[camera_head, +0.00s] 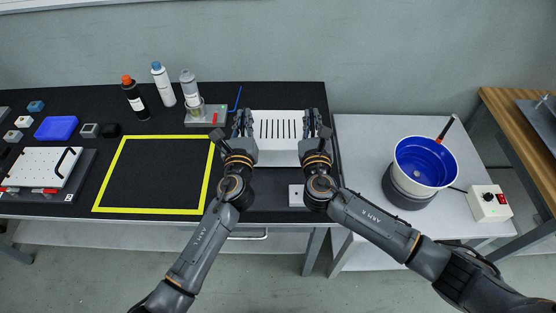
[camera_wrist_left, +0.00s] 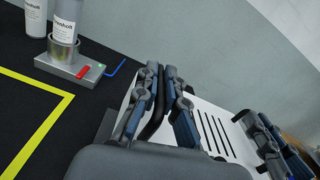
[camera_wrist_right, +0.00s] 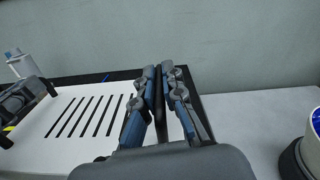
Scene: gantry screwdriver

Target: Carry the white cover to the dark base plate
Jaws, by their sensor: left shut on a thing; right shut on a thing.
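The white cover (camera_head: 279,130) has a row of dark slots and sits between my two grippers at the right part of the black bench top. My left gripper (camera_head: 243,122) is shut on the black handle (camera_wrist_left: 153,120) at the cover's left side. My right gripper (camera_head: 312,122) is shut on the black handle (camera_wrist_right: 159,105) at its right side. The cover looks about level; I cannot tell its height above the bench. I cannot clearly pick out a bare dark base plate; a dark plate (camera_head: 78,185) at the far left carries a white perforated panel (camera_head: 35,166).
A yellow frame (camera_head: 99,190) marks an empty area left of the cover. Bottles (camera_head: 163,85) and a grey holder (camera_head: 207,121) with a blue hex key (camera_head: 238,98) stand behind. A blue bowl feeder (camera_head: 424,163) and control box (camera_head: 489,203) stand on the right table.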

